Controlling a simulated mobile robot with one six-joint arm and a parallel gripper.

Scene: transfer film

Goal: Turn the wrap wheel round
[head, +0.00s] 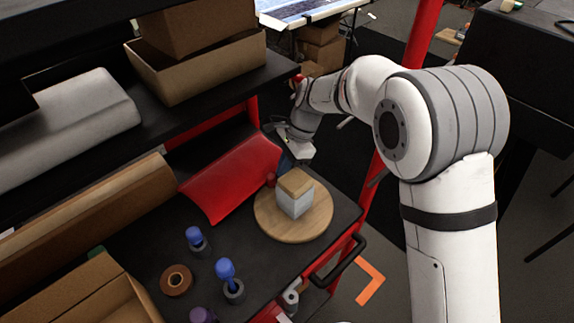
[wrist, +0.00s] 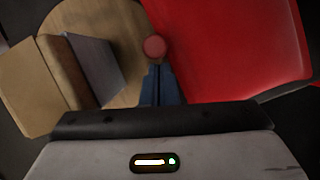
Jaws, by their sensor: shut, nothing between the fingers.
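The wrap wheel (head: 305,229) is a round wooden disc lying flat on the black worktop, and part of it shows in the wrist view (wrist: 125,20). A box (head: 295,200), grey-white below and tan on top, stands on it; in the wrist view the box (wrist: 85,65) is at the left. A small red knob (head: 271,180) is at the wheel's far left edge. My gripper (head: 284,163) is shut and empty, just behind the knob. In the wrist view the knob (wrist: 154,47) is just beyond my blue fingertips (wrist: 157,72); I cannot tell whether they touch.
A red curved panel (head: 232,178) lies close left of the knob; it also fills the upper right of the wrist view (wrist: 230,45). Blue-topped items (head: 228,272) and a tape roll (head: 176,280) stand at the front left. A red post (head: 372,195) rises right of the wheel.

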